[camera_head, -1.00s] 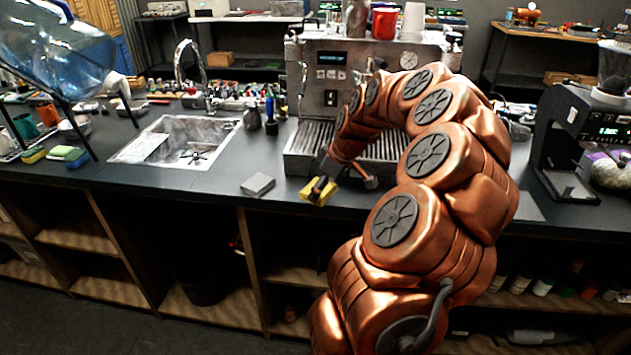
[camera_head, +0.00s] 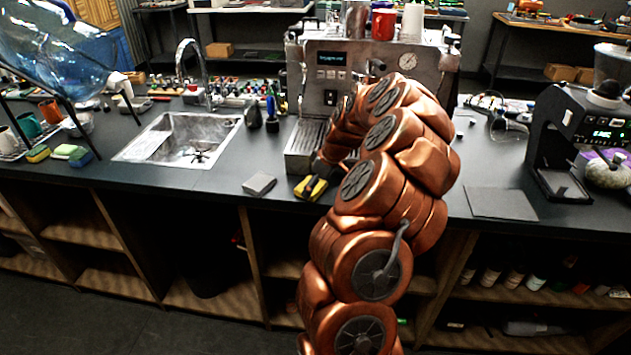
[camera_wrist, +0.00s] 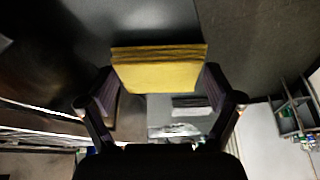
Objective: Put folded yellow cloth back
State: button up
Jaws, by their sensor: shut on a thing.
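The folded yellow cloth (camera_head: 311,188) is at the front of the counter, by the front left corner of the espresso machine. In the wrist view the cloth (camera_wrist: 158,75) lies between the two fingertips, its folded layers showing along one edge. My gripper (camera_wrist: 160,88) is shut on it, with a finger on each side. In the head view my gripper (camera_head: 317,180) is small and partly hidden behind my arm. I cannot tell whether the cloth touches the counter.
A grey folded cloth (camera_head: 259,184) lies just left of the yellow one. The espresso machine (camera_head: 335,70) stands behind, with a sink (camera_head: 185,140) to the left and a grinder (camera_head: 580,130) at right. A flat dark mat (camera_head: 500,203) lies on clear counter at right.

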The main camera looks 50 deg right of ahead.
jog(key=shift+f+b, duration=0.3)
jog(key=shift+b, duration=0.1)
jog(key=o, duration=0.8)
jog(key=shift+r, duration=0.1)
jog(key=shift+r, duration=0.15)
jog(key=b+v, duration=0.3)
jog(key=v, duration=0.9)
jog(key=s+a+r+n+g+y, duration=0.1)
jog(key=s+a, duration=0.1)
jog(key=a, duration=1.3)
jog(key=s+a+r+g, duration=0.1)
jog(key=a+r+g, duration=0.1)
jog(key=a, duration=1.2)
jog(key=s+a+f+m+g, duration=0.1)
jog(key=s+a+f, duration=0.1)
jog(key=s, duration=0.5)
jog(key=s+a+f+m+g+h, duration=0.1)
jog(key=s+a+f, duration=0.2)
jog(key=s+a, duration=0.2)
jog(key=s+a+f+m+g+h, duration=0.1)
jog(key=s+a+f, duration=0.1)
jog(key=s, duration=0.7)
jog(key=shift+s+a+f, duration=0.2)
jog(key=shift+s+a, duration=0.2)
jog(key=shift+a, duration=0.25)
